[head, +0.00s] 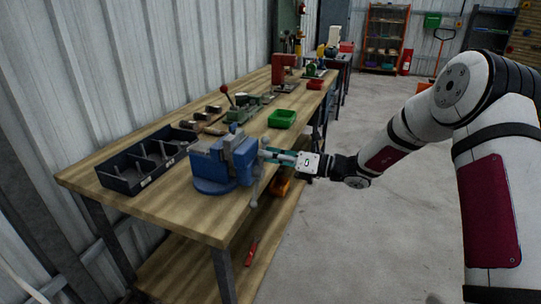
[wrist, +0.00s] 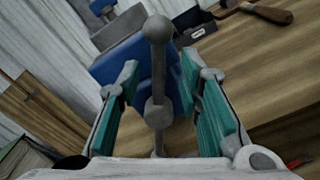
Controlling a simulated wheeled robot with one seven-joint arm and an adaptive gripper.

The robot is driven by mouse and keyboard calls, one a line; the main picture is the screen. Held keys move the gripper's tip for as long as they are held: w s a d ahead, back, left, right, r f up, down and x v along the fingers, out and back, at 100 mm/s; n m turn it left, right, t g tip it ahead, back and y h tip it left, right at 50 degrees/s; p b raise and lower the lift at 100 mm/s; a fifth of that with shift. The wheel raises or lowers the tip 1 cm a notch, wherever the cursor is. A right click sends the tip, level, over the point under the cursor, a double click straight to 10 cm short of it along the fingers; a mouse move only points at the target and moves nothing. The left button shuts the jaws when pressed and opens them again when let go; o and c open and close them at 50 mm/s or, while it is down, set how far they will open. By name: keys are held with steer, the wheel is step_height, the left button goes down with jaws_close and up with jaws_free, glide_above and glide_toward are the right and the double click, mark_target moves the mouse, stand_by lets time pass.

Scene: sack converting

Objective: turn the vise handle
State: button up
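The blue vise (head: 225,162) stands on the near end of the wooden workbench. Its grey handle (head: 257,172) hangs as a bar across the vise's front screw. In the wrist view the handle (wrist: 158,75) runs up the middle, with a round ball at its top end and a hub lower down. The blue vise body (wrist: 130,62) is behind it. My gripper (head: 272,157) reaches in from the right at the handle. In the wrist view my gripper (wrist: 160,95) is open, with one teal-padded finger on each side of the handle and visible gaps between.
A dark divided tray (head: 148,167) lies left of the vise. A green bin (head: 282,118) and a red-knobbed lever tool (head: 240,108) stand farther along the bench (head: 170,205). An orange object (head: 280,186) is on the lower shelf. The floor at right is clear.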

steer(key=shift+d, duration=0.1)
steer(key=v, duration=1.1)
steer(key=shift+s+d, duration=0.15)
steer(key=shift+d, duration=0.25)
steer(key=shift+r, duration=0.1)
steer(key=s+a+r+n+g+h+p, duration=0.25)
steer(key=s+r+n+h, duration=0.2)
steer(key=s+n, duration=0.4)
steer(key=s+a+r+n+g+h+p, duration=0.1)
steer(key=s+r+n+g+h, duration=0.3)
steer(key=s, duration=0.8)
steer(key=s+d+r+n+t+h+p, duration=0.1)
steer(key=s+d+r+n+h, duration=0.1)
steer(key=s, duration=0.5)
steer(key=s+d+r+n+t+h+p, duration=0.2)
steer(key=s+d+r+n+h, duration=0.1)
steer(key=s+d+n, duration=0.3)
steer(key=s+d+r+n+t+h+p, duration=0.1)
steer(key=s+d+r+n+h+p, duration=0.1)
steer(key=s+n, duration=0.5)
steer(key=s+d+r+h, duration=0.1)
steer(key=d+r, duration=0.1)
steer(key=d, duration=0.1)
steer(key=shift+s+n, duration=0.25)
steer(key=shift+n, duration=0.1)
